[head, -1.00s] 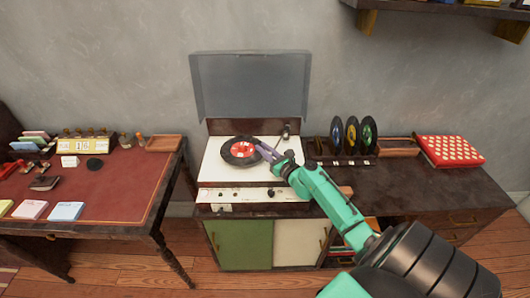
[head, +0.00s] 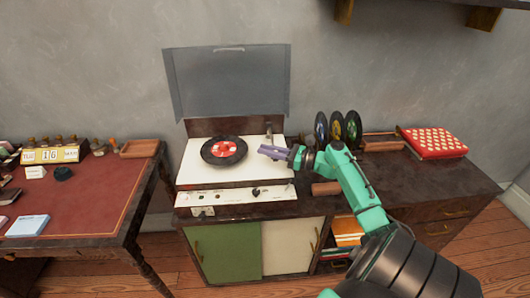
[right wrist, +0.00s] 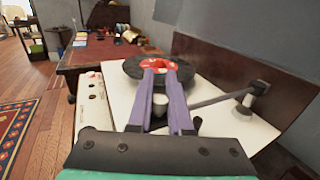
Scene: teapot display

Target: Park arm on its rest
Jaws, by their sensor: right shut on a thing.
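The record player (head: 190,172) stands open, with a black record with a red label (head: 224,151) on its white deck. My right gripper (head: 264,151) is over the deck just right of the record. In the right wrist view its purple fingers (right wrist: 161,98) are shut on the free end of the grey tonearm (right wrist: 212,102). The tonearm runs from there to its pivot (right wrist: 256,88) at the right. A small pale round part shows between the fingers; I cannot tell whether it is the rest. My left gripper is not in view.
The raised lid (head: 228,85) stands behind the deck. Several upright records (head: 337,129) and a red dotted box (head: 434,142) are on the cabinet to the right. A red-topped desk (head: 100,190) is at left, across a gap.

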